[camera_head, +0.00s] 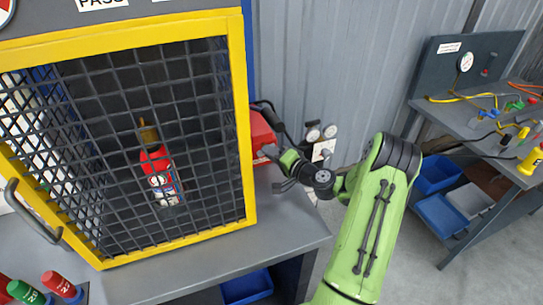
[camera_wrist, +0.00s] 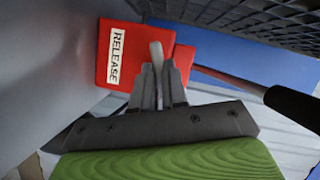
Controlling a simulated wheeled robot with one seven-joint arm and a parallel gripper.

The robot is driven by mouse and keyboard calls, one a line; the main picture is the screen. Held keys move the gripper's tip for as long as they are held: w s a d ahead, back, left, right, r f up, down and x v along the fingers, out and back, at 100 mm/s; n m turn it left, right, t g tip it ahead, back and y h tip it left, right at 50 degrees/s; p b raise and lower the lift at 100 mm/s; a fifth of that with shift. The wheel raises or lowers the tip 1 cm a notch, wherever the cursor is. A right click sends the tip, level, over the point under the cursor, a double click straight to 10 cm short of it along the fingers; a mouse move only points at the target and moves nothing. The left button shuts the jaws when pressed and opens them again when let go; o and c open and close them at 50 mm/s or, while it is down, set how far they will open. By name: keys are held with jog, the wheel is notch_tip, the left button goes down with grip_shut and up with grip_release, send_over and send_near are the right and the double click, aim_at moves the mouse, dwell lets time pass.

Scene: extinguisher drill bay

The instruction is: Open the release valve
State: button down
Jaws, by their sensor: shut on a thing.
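The release valve is a red box (camera_wrist: 117,62) with a white RELEASE label, in the upper middle of the wrist view. A pale grey lever (camera_wrist: 156,52) stands out from its face. My gripper (camera_wrist: 158,82) is at the box, with its two fingers closed around the lever. In the head view the red box (camera_head: 263,137) is on the right side of the yellow-framed cage, and my gripper (camera_head: 270,152) reaches it from the right. The lever itself is too small to make out there.
The mesh cage (camera_head: 245,160) holds a red extinguisher (camera_head: 160,177) and stands on a grey bench (camera_head: 285,222). Gauges (camera_head: 320,132) stand right of the red box. A dark-handled rod (camera_wrist: 290,104) passes close to the gripper's right. A second bench (camera_head: 455,120) is at right.

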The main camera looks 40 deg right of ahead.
jog(key=shift+n+g+h+b, duration=0.45)
jog(key=shift+n+b, duration=0.35)
jog(key=shift+n, duration=0.4)
jog(key=c, duration=1.2)
grip_release()
jog(key=shift+a+r, duration=0.1)
jog(key=shift+o, duration=0.2)
jog(key=shift+s, duration=0.1)
jog(key=v, duration=1.5)
jog(key=shift+s, duration=0.3)
jog(key=shift+r, duration=0.1)
